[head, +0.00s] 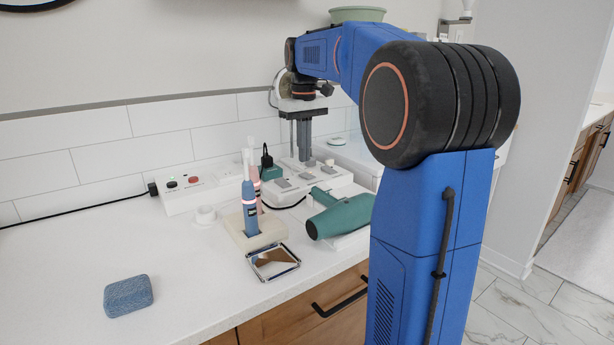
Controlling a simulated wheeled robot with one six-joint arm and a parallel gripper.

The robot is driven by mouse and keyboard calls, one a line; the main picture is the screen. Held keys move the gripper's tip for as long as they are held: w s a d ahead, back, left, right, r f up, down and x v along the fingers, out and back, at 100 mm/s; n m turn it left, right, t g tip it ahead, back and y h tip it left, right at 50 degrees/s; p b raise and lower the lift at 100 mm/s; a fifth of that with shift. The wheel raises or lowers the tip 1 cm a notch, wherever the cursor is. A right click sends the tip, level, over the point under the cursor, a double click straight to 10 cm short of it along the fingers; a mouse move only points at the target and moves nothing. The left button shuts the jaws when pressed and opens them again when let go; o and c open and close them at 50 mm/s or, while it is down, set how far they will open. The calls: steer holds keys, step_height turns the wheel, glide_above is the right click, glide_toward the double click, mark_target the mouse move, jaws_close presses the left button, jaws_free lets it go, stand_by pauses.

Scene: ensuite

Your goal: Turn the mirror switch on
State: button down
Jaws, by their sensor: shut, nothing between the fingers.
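A white switch panel (270,197) with several grey rockers lies on the counter near the wall. I cannot read any labels, so I cannot tell which rocker is the mirror switch or how it is set. My gripper (304,158) points straight down over the back of this panel, with its grey fingers shut and empty. The fingertips are at or just above the panel's rockers; I cannot tell whether they touch. The fingers hide part of the panel's back. A black plug in a green block (269,172) sits at the panel's left end.
A white power strip (190,192) with a red button stands to the left. The left counter is mostly clear.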

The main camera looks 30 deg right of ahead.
mark_target(304, 174)
step_height(304, 174, up, 3)
steer(key=shift+r, duration=0.2)
steer(key=shift+s, duration=0.1)
stand_by(0.7)
